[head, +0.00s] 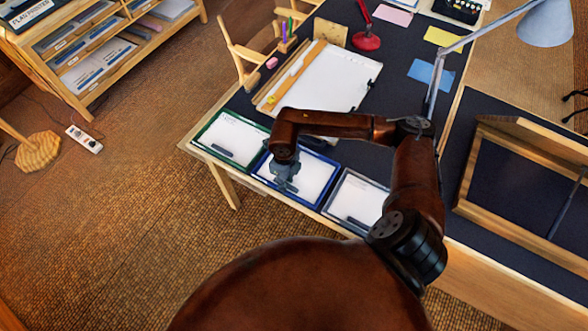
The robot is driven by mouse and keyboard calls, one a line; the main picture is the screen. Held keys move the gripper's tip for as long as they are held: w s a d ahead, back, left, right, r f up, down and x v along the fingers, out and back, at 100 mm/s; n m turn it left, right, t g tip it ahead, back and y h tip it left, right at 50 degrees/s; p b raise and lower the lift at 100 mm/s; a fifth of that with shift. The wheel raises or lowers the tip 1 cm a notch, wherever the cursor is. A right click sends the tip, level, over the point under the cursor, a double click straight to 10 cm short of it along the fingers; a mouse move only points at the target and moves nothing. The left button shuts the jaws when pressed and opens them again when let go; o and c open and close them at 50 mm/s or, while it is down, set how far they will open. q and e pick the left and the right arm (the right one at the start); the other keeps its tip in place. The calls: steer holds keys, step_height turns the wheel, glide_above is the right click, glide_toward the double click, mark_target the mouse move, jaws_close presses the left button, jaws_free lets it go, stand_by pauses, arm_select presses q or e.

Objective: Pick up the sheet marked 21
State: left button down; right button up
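Three shallow trays stand in a row along the near edge of the desk, each with a white sheet in it. They are a green tray (197,137), a blue tray (318,207) and a grey tray (335,187). The sheet in the green tray (238,132) has faint marks near its top, too small to read. I cannot tell which sheet is marked 21. My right gripper (287,184) points down over the sheet in the blue tray (312,176) and hides part of it. I cannot tell whether it touches the sheet or how far its fingers are apart. My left gripper is out of view.
A drawing board with a white sheet (325,78) lies behind the trays. A red stand (366,41), coloured cards and a desk lamp (545,25) are farther back. A wooden frame (485,205) is at the right. A power strip (84,139) lies on the floor.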

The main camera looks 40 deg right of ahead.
steer(key=shift+f, duration=0.2)
steer(key=shift+r, duration=0.1)
steer(key=shift+c, duration=0.5)
jaws_close()
steer(key=shift+r, duration=0.25)
steer(key=shift+r+p, duration=0.3)
steer(key=shift+r, duration=0.1)
step_height(320, 180, up, 6)
steer(key=p, duration=0.3)
steer(key=shift+w+d, duration=0.15)
steer(key=shift+d, duration=0.3)
